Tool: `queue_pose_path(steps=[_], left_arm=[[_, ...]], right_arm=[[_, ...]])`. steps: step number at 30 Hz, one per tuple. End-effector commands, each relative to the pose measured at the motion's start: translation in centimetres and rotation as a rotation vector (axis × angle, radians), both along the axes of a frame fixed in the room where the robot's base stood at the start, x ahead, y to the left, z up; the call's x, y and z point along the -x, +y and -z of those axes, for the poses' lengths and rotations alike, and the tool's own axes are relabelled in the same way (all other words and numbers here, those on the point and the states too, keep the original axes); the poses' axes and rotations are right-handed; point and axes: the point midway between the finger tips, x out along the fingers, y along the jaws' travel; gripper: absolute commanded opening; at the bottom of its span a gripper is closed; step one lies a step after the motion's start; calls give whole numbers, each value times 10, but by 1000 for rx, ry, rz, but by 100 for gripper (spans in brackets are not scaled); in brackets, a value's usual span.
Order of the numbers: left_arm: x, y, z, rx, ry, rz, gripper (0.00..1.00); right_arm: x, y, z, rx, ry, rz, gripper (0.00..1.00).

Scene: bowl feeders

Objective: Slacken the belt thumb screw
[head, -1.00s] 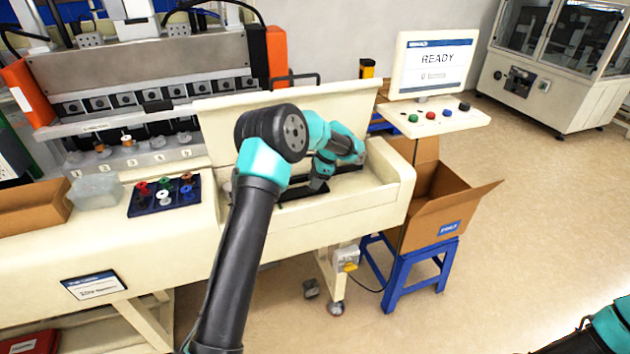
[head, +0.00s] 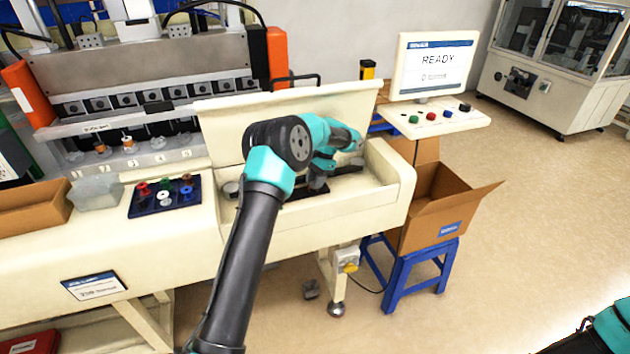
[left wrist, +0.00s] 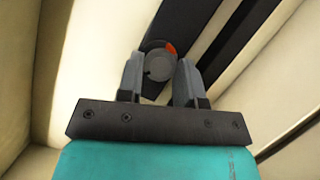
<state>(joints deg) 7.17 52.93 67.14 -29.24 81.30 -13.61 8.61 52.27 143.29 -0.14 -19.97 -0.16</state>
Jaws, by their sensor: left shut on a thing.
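The thumb screw (left wrist: 159,64) shows in the left wrist view as a round grey knob with an orange mark on its edge. It sits between the two fingers of my left gripper (left wrist: 160,82), which is shut on it. In the head view my left gripper (head: 317,186) points down into the open trough of the machine, and the knob is hidden there. A dark belt strip (left wrist: 235,45) runs beside the knob in the left wrist view. Only part of my right arm shows at the bottom right of the head view; its gripper is not visible.
The cream trough wall (head: 395,180) and raised cover (head: 285,110) surround the left gripper closely. A screen reading READY (head: 433,65) stands to the right, above a button panel (head: 440,117). A cardboard box (head: 430,225) sits on a blue stool (head: 402,275).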

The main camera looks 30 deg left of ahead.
Motion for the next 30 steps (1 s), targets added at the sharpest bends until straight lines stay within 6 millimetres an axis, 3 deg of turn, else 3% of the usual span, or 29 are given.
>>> queue_pose_path(steps=[7,8,11,23,30], left_arm=[[0,0,-1,0,-2,1,10],[0,0,-1,0,-2,1,34],[0,0,-1,0,-2,1,44],[0,-1,0,0,0,41,44],[1,-2,-1,-1,1,232,44]], right_arm=[[0,0,0,0,0,0,87],[0,0,0,0,0,0,87],[0,0,0,0,0,0,87],[0,0,0,0,0,0,87],[0,0,0,0,0,0,87]])
